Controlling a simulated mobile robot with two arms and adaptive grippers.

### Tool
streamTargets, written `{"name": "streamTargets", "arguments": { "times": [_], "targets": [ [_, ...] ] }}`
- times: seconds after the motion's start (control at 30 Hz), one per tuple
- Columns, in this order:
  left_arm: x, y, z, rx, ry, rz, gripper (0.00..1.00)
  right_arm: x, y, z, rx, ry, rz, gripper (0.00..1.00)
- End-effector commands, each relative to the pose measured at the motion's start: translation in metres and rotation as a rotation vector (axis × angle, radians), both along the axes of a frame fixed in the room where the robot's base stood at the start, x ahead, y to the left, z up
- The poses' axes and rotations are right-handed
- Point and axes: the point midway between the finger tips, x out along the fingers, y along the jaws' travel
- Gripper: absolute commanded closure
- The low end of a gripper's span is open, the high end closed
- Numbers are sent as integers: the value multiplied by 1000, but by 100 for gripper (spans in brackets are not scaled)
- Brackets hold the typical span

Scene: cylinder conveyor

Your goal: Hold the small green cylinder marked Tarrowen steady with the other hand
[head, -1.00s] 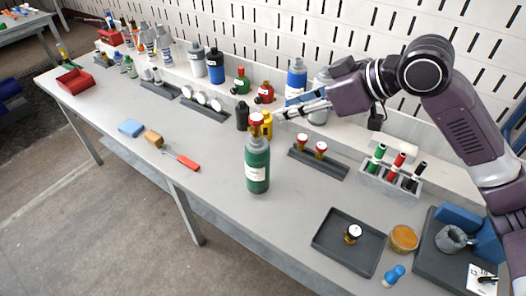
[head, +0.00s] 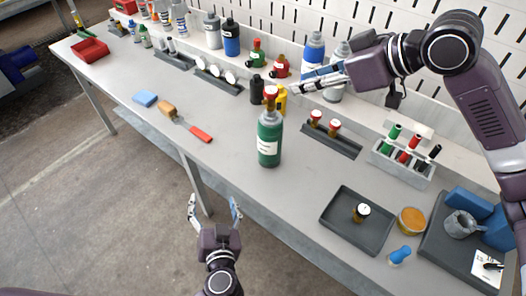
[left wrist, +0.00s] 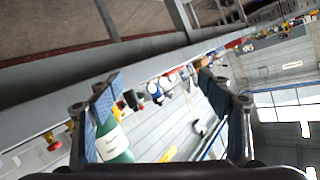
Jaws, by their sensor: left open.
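A green cylinder (head: 269,150) with a white label, grey shoulder and red-topped valve stands upright near the table's front edge; the label's writing is too small to read. It also shows in the left wrist view (left wrist: 114,143), partly behind a finger. My left gripper (head: 214,205) is open and empty, in front of the table edge and apart from the cylinder, to its lower left. My right gripper (head: 294,89) is seen side-on, its tips just right of the cylinder's valve; I cannot tell whether they touch or how far apart the fingers are.
Behind the cylinder stand a black bottle (head: 257,89) and a yellow one (head: 281,98). To the right are a rack with two red-topped pieces (head: 331,145) and a dark tray (head: 342,233). A red-handled brush (head: 199,134) lies left. Table around the cylinder's front is clear.

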Motion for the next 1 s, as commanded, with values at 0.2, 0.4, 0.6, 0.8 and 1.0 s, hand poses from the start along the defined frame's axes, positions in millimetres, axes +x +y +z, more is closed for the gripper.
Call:
{"name": "streamTargets", "arguments": {
  "times": [0.2, 0.4, 0.6, 0.8, 1.0],
  "targets": [
    [55, -66, 69, -195, -196, -190, 28, 0, 0, 0, 0, 0, 0, 71],
    [80, -115, 108, -320, -285, -358, 28, 0, 0, 0, 0, 0, 0, 71],
    [88, -134, 124, -368, -316, -429, 28, 0, 0, 0, 0, 0, 0, 71],
    [110, -141, 126, -370, -320, -435, 28, 0, 0, 0, 0, 0, 0, 71],
    [140, -147, 126, -367, -319, -434, 28, 0, 0, 0, 0, 0, 0, 71]
  ]
}}
